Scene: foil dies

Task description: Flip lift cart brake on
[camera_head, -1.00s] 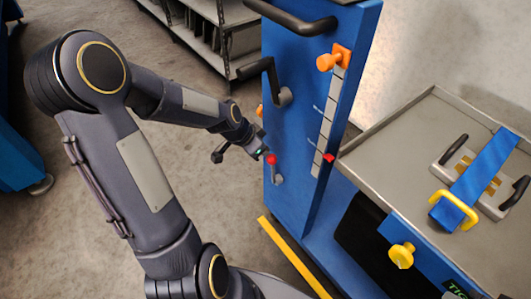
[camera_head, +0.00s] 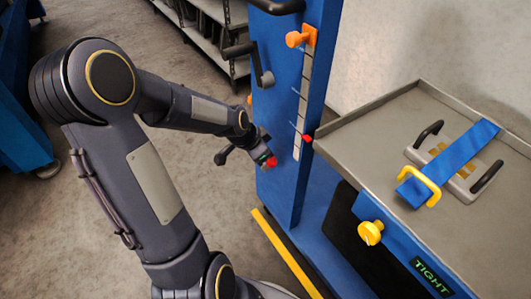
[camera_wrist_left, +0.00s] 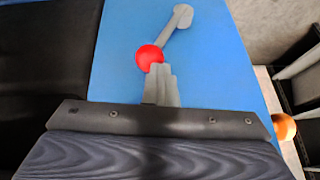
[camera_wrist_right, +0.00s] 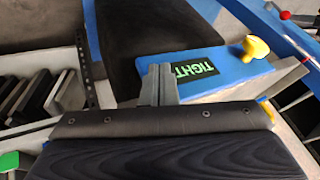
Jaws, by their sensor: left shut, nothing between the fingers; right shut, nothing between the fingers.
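The brake lever, a grey arm with a red ball knob (camera_head: 271,161), is on the side of the blue lift cart column (camera_head: 284,120). My left gripper (camera_head: 262,155) is shut and empty right at the knob. In the left wrist view its fingertips (camera_wrist_left: 158,72) are at the red knob (camera_wrist_left: 150,56), overlapping its edge; contact cannot be told for sure. The grey lever arm (camera_wrist_left: 170,36) runs from the knob up and right to its pivot. In the head view my gripper hides most of that arm. My right gripper (camera_wrist_right: 158,85) shows only in its wrist view, shut and empty.
A grey tray (camera_head: 385,122) at right holds a die with black handles and a blue strap (camera_head: 460,155). A yellow knob (camera_head: 370,232) and a TIGHT display (camera_head: 432,276) are on its front. A black crank handle (camera_head: 245,52) juts from the column above my left gripper.

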